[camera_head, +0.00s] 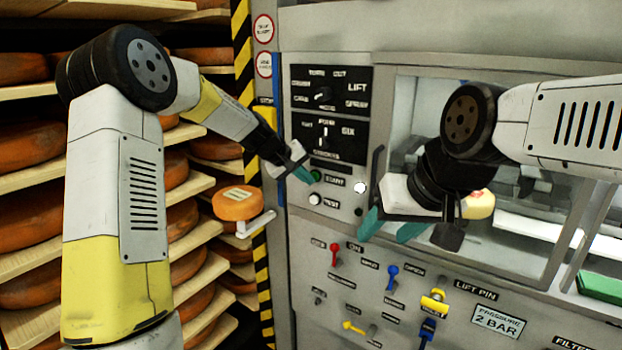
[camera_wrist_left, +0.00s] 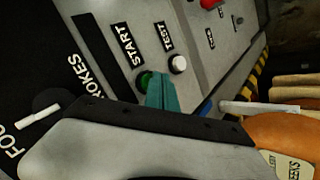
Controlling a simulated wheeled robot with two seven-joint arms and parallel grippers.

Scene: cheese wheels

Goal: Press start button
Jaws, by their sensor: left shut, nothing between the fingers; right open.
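The green start button (camera_head: 316,176) sits on the machine's grey panel, left of its START label. It also shows in the left wrist view (camera_wrist_left: 143,81), partly covered by my fingers. My left gripper (camera_head: 304,175) is shut and empty, its teal fingertips right beside the green button; I cannot tell whether they touch it. It also shows in the left wrist view (camera_wrist_left: 161,92). The white test button (camera_head: 315,199) is just below the start button. My right gripper (camera_head: 390,228) is open and empty in front of the machine's window.
Shelves of orange cheese wheels (camera_head: 30,140) stand at the left. One cheese wheel (camera_head: 238,204) rests on a small holder beside the panel. Below are a red lever (camera_head: 335,252), a blue lever (camera_head: 391,275) and a yellow lift pin (camera_head: 434,300). A green block (camera_head: 600,286) lies at the right.

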